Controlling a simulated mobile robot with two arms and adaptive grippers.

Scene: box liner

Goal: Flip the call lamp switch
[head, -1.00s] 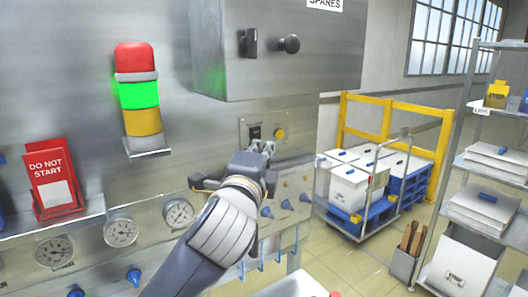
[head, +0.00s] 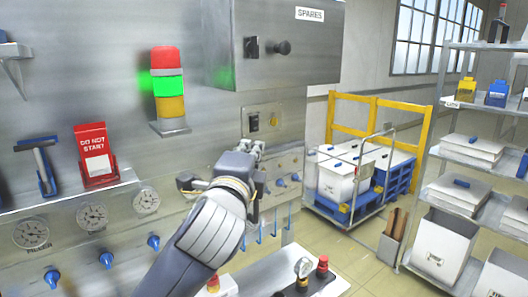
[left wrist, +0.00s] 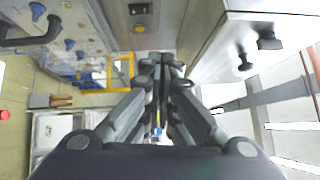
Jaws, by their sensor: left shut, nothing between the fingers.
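A small metal plate (head: 263,108) on the machine front, below the SPARES cabinet, carries a black switch (head: 254,122) and a round yellow button or lamp (head: 273,119). The plate also shows at the top of the left wrist view, with the black switch (left wrist: 138,9) and yellow round part (left wrist: 140,28). My left gripper (head: 250,147) is shut and empty, just below the plate in the head view, apparently apart from the switch. Its closed fingertips (left wrist: 160,60) show in the left wrist view. The right gripper is not in view.
A stack light (head: 168,88) shows green lit. The SPARES cabinet (head: 290,45) juts out above the plate. Gauges and blue knobs line the lower panel. A red DO NOT START sign (head: 96,155) stands on a ledge. A cart (head: 350,185) and shelves (head: 470,110) are at right.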

